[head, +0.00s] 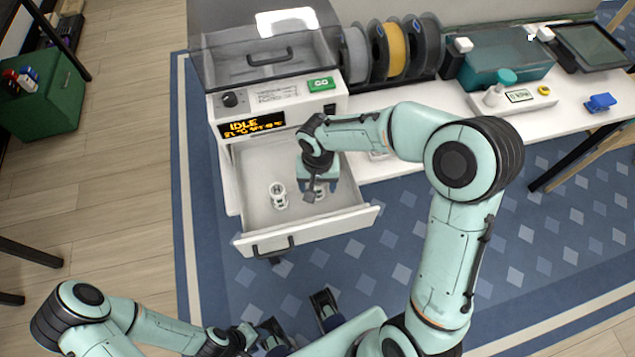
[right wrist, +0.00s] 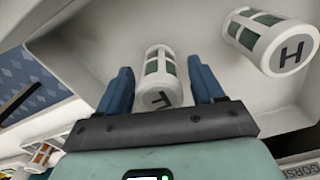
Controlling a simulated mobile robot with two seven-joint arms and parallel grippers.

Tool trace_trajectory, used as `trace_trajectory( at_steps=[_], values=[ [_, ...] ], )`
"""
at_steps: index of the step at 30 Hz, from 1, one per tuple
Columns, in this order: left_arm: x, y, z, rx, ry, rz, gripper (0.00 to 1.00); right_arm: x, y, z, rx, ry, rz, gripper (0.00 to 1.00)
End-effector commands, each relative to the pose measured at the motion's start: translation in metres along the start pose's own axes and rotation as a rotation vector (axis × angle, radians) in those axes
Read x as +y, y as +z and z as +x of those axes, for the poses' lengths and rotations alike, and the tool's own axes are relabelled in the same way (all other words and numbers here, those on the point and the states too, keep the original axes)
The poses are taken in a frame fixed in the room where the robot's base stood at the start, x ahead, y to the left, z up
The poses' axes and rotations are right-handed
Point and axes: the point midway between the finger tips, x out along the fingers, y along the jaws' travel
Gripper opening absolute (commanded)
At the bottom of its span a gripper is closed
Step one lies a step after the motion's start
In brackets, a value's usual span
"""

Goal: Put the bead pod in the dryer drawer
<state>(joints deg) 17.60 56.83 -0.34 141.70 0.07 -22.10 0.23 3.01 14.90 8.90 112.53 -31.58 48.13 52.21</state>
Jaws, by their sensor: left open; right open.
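The dryer drawer (head: 335,222) is pulled open below the dryer (head: 275,110). My right gripper (head: 318,190) points down inside it and is open. In the right wrist view, a white pod with dark green windows and a letter like F (right wrist: 157,80) lies between the spread fingers (right wrist: 162,85). A similar pod marked H (right wrist: 270,42) stands to the right, also in the drawer; in the head view a white pod (head: 279,196) shows left of the gripper. Which is the bead pod I cannot tell. My left gripper (head: 300,322) is open and empty, low in front of the drawer.
The dryer display reads IDLE. Filament spools (head: 393,50) stand right of the dryer. A green box (head: 45,95) stands far left. Floor before the drawer is clear.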

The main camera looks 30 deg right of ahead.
Motion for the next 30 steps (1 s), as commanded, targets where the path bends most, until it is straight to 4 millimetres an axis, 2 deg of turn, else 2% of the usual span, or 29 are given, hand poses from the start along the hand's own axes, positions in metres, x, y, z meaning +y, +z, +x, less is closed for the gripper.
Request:
trace_trajectory(
  at_steps=[5,12,18,23,30],
  values=[
    [0.002,0.000,-0.005,0.002,0.001,0.001,0.43,0.000,-0.002,-0.024,0.006,-0.002,0.000,0.67],
    [0.005,-0.001,-0.012,0.004,0.001,0.001,0.43,-0.001,-0.001,-0.077,0.006,-0.002,0.001,0.67],
    [0.006,-0.001,-0.016,0.005,0.002,0.002,0.43,-0.001,-0.001,-0.110,0.004,-0.002,-0.001,0.67],
    [0.006,-0.001,-0.017,0.006,0.002,0.002,0.43,0.000,0.000,-0.121,0.002,-0.001,0.000,0.67],
    [0.006,-0.001,-0.017,0.006,0.002,0.002,0.43,0.000,0.000,-0.123,0.000,0.000,0.000,0.67]
  ],
)
